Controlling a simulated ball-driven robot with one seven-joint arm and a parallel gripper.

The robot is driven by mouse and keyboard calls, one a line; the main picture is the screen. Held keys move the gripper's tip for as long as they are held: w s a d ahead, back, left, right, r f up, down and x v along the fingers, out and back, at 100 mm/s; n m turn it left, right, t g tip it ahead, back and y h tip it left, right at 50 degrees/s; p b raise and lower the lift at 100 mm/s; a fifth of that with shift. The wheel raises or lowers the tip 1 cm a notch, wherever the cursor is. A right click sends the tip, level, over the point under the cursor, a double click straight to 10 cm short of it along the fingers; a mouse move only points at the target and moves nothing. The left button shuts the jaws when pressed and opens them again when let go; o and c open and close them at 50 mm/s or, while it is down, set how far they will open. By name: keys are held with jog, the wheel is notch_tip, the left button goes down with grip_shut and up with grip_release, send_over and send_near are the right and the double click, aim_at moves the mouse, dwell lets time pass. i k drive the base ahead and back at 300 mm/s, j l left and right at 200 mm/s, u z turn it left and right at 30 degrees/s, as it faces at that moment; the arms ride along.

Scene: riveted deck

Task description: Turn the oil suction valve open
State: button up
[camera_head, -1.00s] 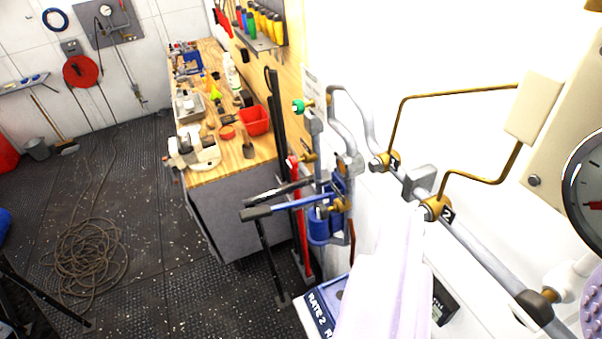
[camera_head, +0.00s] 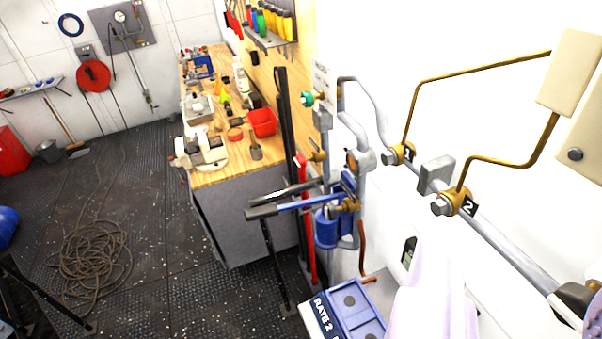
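No part is legibly marked as the oil suction valve, and I cannot tell which fitting it is. Candidates on the pipework beside the white wall are a small green knob (camera_head: 308,99) on a grey pipe and a brass fitting (camera_head: 317,156) by a red upright piece. Another brass fitting (camera_head: 346,206) sits beside a blue cylinder (camera_head: 326,228). Brass fittings labelled 1 (camera_head: 398,153) and 2 (camera_head: 452,203) sit on a grey pipe at right. My gripper is not in view.
A wooden workbench (camera_head: 205,178) with tools and a red bin (camera_head: 262,122) stands behind. A blue tray marked RATE 2 (camera_head: 350,318) and a lilac cloth (camera_head: 432,295) are in front.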

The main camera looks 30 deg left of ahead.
aim_at(300, 161)
jog(key=i+j+u, duration=0.1)
jog(key=i+j, duration=0.4)
jog(key=j, duration=0.25)
jog(key=i+j, duration=0.55)
jog(key=j, duration=0.15)
jog(key=i+j+u, duration=0.15)
jog(key=i+j, duration=0.4)
jog(key=j, duration=0.2)
